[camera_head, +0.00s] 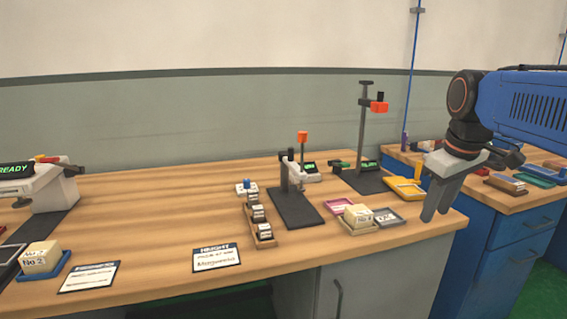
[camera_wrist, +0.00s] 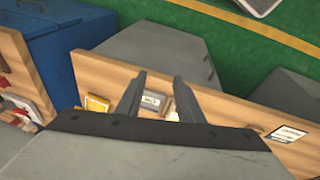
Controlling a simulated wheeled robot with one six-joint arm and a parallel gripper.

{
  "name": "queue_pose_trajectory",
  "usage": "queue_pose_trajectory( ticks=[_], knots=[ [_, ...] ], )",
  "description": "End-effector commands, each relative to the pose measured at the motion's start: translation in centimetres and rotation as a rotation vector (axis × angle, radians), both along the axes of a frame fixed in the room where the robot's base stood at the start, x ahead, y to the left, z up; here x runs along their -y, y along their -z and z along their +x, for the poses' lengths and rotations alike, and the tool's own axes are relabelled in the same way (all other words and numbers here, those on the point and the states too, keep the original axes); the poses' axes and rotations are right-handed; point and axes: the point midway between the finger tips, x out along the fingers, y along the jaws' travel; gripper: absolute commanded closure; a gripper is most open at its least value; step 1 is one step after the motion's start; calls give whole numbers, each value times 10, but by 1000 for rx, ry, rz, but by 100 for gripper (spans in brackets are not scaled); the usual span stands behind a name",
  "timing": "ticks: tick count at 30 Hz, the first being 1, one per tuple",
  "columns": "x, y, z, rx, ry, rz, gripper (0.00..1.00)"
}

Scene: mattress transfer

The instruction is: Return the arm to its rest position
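My gripper (camera_head: 435,212) hangs in the air at the right of the head view, in front of the wooden table's (camera_head: 150,215) right end, fingers pointing down. In the wrist view my gripper (camera_wrist: 159,78) has its two grey fingers apart, with nothing held between them. A pale block (camera_head: 358,215) sits in a small tan tray on the table, left of my gripper. A white card or block face (camera_wrist: 153,101) shows between the fingers in the wrist view, lower down on the table. My blue arm comes in from the right edge.
A tall dark stand (camera_head: 361,125) with an orange head rises left of my gripper. A second, smaller stand (camera_head: 291,180) is further left. A blue cabinet (camera_head: 500,240) with loaded trays on its top stands at the right. The table's left middle is clear.

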Motion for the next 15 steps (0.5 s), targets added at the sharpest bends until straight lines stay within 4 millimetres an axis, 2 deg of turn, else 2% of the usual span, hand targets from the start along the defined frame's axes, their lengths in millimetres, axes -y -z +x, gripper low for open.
queue_pose_trajectory(
  ticks=[1,3,15],
  knots=[
    [-6,12,-16,13,23,8,66],
    [-13,29,-34,30,67,22,66],
    [-40,137,-130,127,298,123,66]
  ],
)
